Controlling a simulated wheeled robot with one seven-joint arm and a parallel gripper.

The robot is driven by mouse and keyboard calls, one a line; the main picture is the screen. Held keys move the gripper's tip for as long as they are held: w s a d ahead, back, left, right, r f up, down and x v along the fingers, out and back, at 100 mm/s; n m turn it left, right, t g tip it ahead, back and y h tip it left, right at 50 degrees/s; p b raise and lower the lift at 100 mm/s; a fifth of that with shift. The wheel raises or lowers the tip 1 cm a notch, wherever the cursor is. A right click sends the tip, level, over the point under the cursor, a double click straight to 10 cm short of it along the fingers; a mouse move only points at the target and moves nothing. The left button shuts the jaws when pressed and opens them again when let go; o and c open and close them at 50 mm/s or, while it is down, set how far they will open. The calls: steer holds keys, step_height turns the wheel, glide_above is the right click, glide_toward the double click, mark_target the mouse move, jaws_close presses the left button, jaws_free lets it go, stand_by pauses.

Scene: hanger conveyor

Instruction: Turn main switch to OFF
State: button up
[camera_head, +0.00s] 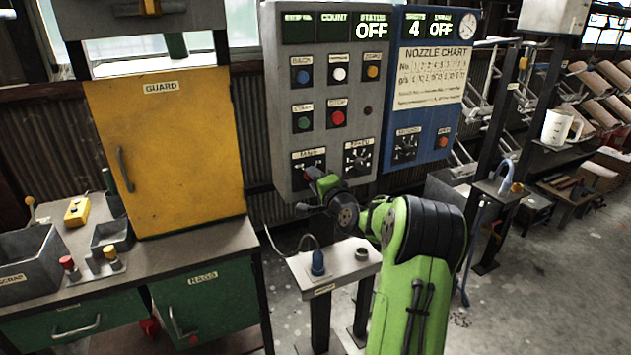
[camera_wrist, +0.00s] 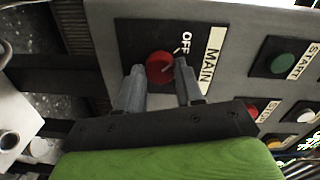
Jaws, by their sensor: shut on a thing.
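The main switch is a red round knob (camera_wrist: 160,64) on a dark plate with the labels MAIN and OFF, seen in the wrist view. My gripper (camera_wrist: 160,72) has one finger on each side of the knob and is shut on it. In the head view, my gripper (camera_head: 313,174) is at the MAIN plate (camera_head: 309,155), low on the left of the grey control panel (camera_head: 290,105), and hides the knob there. The STATUS display (camera_head: 371,30) reads OFF. I cannot tell exactly where the knob's pointer stands.
START (camera_head: 302,118) and STOP (camera_head: 338,116) buttons sit above the MAIN plate, with a SPEED dial (camera_head: 359,157) to its right. A blue nozzle panel (camera_head: 398,125) adjoins on the right. A small stand (camera_head: 335,268) is below, and a yellow guard door (camera_head: 165,150) is left.

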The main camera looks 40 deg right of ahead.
steer(key=o, duration=1)
steer(key=shift+o, duration=0.2)
steer(key=b+v, duration=0.1)
steer(key=v, duration=1.4)
steer(key=shift+s+a, duration=0.2)
steer(key=shift+s, duration=0.15)
